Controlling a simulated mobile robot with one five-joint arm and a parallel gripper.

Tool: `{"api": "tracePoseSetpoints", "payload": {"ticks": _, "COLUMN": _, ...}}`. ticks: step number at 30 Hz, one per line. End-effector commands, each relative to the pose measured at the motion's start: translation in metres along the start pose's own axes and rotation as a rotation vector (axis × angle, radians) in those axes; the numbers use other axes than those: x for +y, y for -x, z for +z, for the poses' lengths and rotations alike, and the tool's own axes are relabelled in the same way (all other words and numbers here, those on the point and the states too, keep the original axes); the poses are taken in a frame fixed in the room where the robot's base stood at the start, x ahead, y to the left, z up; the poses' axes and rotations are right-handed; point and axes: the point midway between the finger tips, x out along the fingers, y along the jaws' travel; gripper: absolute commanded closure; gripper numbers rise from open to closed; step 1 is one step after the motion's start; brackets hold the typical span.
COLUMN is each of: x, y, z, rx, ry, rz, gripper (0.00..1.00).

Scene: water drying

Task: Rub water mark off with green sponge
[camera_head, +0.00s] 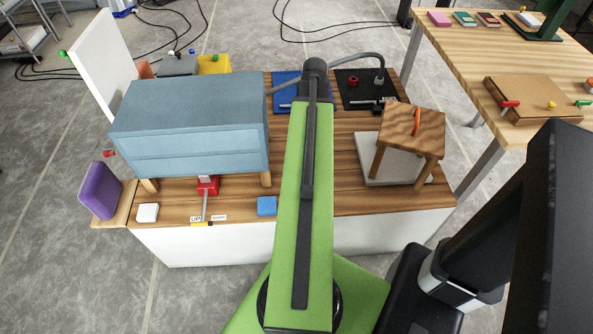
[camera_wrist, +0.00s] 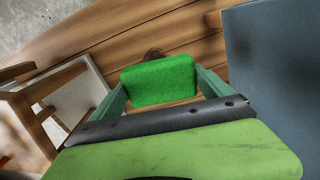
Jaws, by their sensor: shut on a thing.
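My gripper (camera_wrist: 161,82) shows in the wrist view with a green finger on each side of the green sponge (camera_wrist: 158,76). It is shut on the sponge, which is held flat side toward the camera above brown wooden planks. A small dark brown patch (camera_wrist: 153,54) shows just beyond the sponge's far edge. It may be the water mark, but the sponge hides part of it. I cannot tell whether the sponge touches the wood. In the head view, my arm hides the gripper and the sponge.
A blue-grey cabinet (camera_head: 190,125) stands left of my arm, and it also shows at right in the wrist view (camera_wrist: 280,70). A small wooden stool (camera_head: 412,130) stands to the right. A blue block (camera_head: 267,205) and white block (camera_head: 148,212) lie near the wooden table's front edge (camera_head: 345,208).

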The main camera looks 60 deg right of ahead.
Motion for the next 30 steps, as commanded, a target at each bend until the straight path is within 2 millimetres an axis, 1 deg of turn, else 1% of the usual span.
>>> {"api": "tracePoseSetpoints", "payload": {"ticks": 1, "x": -0.009, "y": -0.049, "z": -0.004, "rx": 0.0, "ry": 0.024, "rz": 0.0, "gripper": 0.55}}
{"api": "tracePoseSetpoints", "payload": {"ticks": 3, "x": -0.02, "y": -0.076, "z": -0.008, "rx": 0.0, "ry": 0.056, "rz": 0.0, "gripper": 0.55}}
{"api": "tracePoseSetpoints", "payload": {"ticks": 6, "x": -0.033, "y": -0.105, "z": -0.012, "rx": 0.0, "ry": 0.092, "rz": 0.0, "gripper": 0.55}}
{"api": "tracePoseSetpoints", "payload": {"ticks": 7, "x": -0.036, "y": -0.112, "z": -0.013, "rx": 0.0, "ry": 0.101, "rz": 0.0, "gripper": 0.55}}
{"api": "tracePoseSetpoints", "payload": {"ticks": 9, "x": -0.041, "y": -0.123, "z": -0.014, "rx": 0.0, "ry": 0.118, "rz": 0.0, "gripper": 0.55}}
{"api": "tracePoseSetpoints", "payload": {"ticks": 11, "x": -0.045, "y": -0.128, "z": -0.015, "rx": 0.0, "ry": 0.128, "rz": 0.0, "gripper": 0.55}}
{"api": "tracePoseSetpoints", "payload": {"ticks": 18, "x": -0.048, "y": -0.127, "z": -0.015, "rx": 0.0, "ry": 0.136, "rz": 0.0, "gripper": 0.55}}
{"api": "tracePoseSetpoints", "payload": {"ticks": 22, "x": -0.048, "y": -0.133, "z": -0.015, "rx": 0.0, "ry": 0.136, "rz": 0.0, "gripper": 0.55}}
{"api": "tracePoseSetpoints", "payload": {"ticks": 26, "x": -0.048, "y": -0.146, "z": -0.015, "rx": 0.0, "ry": 0.136, "rz": 0.0, "gripper": 0.55}}
{"api": "tracePoseSetpoints", "payload": {"ticks": 30, "x": -0.048, "y": -0.164, "z": -0.015, "rx": 0.0, "ry": 0.136, "rz": 0.0, "gripper": 0.55}}
